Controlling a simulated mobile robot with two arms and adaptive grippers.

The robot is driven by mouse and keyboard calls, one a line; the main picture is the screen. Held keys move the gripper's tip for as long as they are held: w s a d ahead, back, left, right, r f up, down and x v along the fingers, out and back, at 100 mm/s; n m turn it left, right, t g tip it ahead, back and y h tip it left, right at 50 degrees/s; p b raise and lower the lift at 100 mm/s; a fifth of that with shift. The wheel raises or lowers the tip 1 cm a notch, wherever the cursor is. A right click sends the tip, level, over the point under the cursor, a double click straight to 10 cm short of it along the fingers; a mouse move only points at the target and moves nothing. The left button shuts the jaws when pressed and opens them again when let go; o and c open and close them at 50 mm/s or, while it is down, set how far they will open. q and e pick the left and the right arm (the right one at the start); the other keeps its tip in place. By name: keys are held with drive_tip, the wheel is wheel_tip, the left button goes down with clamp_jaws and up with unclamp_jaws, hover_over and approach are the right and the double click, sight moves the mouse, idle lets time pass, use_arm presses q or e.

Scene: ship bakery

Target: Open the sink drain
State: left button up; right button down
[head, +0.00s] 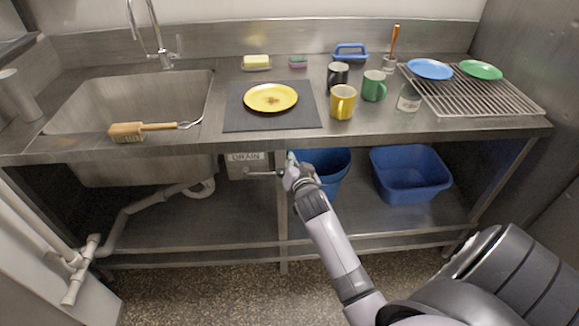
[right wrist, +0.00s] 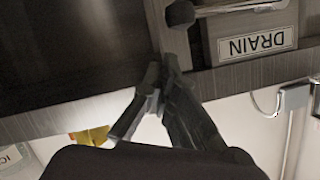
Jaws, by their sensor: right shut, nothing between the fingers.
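The sink (head: 130,100) is a steel basin at the left of the counter, with drain pipes below it. A box (head: 236,166) labelled DRAIN hangs under the counter, right of the sink. A lever (head: 264,173) sticks out sideways to the right from its front. In the right wrist view, upside down, the DRAIN label (right wrist: 256,44) and the lever's dark round knob (right wrist: 180,14) show. My right gripper (head: 291,164) is shut and empty, close to the lever's knob end; in the right wrist view its fingertips (right wrist: 164,68) look apart from the knob. My left gripper is out of view.
A blue bin (head: 335,165) stands behind my right gripper, and a blue tub (head: 410,175) to its right, both under the counter. The counter's front edge (head: 400,136) is just above the gripper. Mugs, plates and a brush (head: 140,129) lie on top.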

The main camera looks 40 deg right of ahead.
drive_tip(key=shift+w+a+f, duration=0.15)
drive_tip(key=shift+a+f, duration=0.25)
drive_tip(key=shift+f, duration=0.35)
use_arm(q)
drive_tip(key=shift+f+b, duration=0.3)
use_arm(e)
drive_tip(key=shift+d+f+m, duration=0.1)
drive_tip(key=shift+f+m, duration=0.2)
drive_tip(key=shift+f, duration=0.15)
